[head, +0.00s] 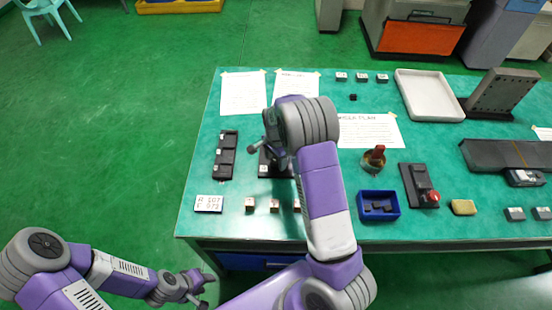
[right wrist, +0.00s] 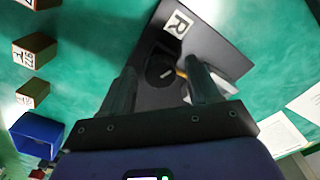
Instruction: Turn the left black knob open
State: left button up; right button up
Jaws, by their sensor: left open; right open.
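A black panel (right wrist: 207,40) with a white "R" label fills the middle of the right wrist view. A dark round knob (right wrist: 155,76) with a pale line on it shows on the panel between my right fingers, with a small yellow mark beside it. My right gripper (right wrist: 162,88) is open over this knob; contact cannot be told. In the head view the panel (head: 265,171) is mostly hidden behind my right arm, and my right gripper (head: 254,148) is just above it. No left knob can be made out. My left gripper (head: 199,284) is open and empty, off the table's front-left corner.
A black rack (head: 226,157) lies left of the panel. Several small blocks (head: 250,204) and a label plate (head: 209,203) lie along the front edge. A blue bin (head: 378,217) and a red-button box (head: 408,187) stand to the right.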

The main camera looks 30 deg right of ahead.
jog(key=c, duration=1)
jog(key=shift+c, duration=0.2)
jog(key=shift+n, duration=0.4)
jog(key=n, duration=0.4)
jog(key=shift+n, duration=0.4)
jog(key=n, duration=1)
jog(key=shift+d+n, duration=0.1)
jog(key=shift+n, duration=0.3)
jog(key=n, duration=0.5)
jog(key=shift+n, duration=0.3)
